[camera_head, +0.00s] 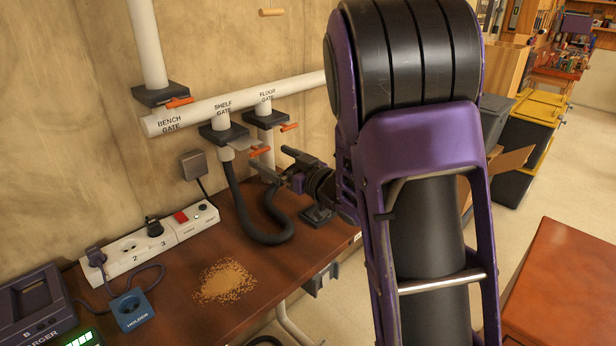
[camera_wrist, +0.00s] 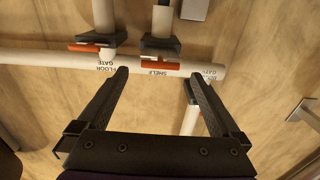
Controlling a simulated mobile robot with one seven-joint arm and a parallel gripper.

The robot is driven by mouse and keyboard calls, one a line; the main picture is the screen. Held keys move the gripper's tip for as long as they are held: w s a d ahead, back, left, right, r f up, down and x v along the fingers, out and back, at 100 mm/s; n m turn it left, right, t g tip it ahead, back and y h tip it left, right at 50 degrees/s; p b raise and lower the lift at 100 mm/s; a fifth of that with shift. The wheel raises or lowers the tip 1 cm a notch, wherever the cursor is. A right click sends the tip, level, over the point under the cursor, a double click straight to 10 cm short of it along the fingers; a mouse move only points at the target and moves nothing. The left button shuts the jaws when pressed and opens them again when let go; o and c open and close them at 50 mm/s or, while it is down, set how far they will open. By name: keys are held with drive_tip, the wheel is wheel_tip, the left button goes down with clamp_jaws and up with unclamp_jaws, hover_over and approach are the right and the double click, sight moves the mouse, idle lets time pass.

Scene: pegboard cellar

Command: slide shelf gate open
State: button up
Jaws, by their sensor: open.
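The shelf gate (camera_head: 223,132) is a dark block on the white pipe, labelled "SHELF GATE". A pale plate sticks out from its right side to an orange handle (camera_head: 260,151). In the wrist view, which is upside down, the shelf gate (camera_wrist: 160,46) and its orange handle (camera_wrist: 156,65) lie between and beyond my fingertips. My gripper (camera_head: 269,158) is open and empty, with its fingers pointing at the handle. In the wrist view my gripper (camera_wrist: 157,77) shows a finger on each side of the handle. I cannot tell how far away the handle is.
The floor gate (camera_head: 266,119) with its orange handle (camera_head: 289,127) is close on the right. The bench gate (camera_head: 160,94) is on the left. A black hose (camera_head: 240,205) hangs below the shelf gate. A power strip (camera_head: 150,243), charger (camera_head: 35,305) and sawdust (camera_head: 224,281) are on the bench.

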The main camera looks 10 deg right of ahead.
drive_tip(key=v, duration=1.2)
drive_tip(key=shift+s+d+b, duration=0.25)
drive_tip(key=shift+s+b, duration=0.05)
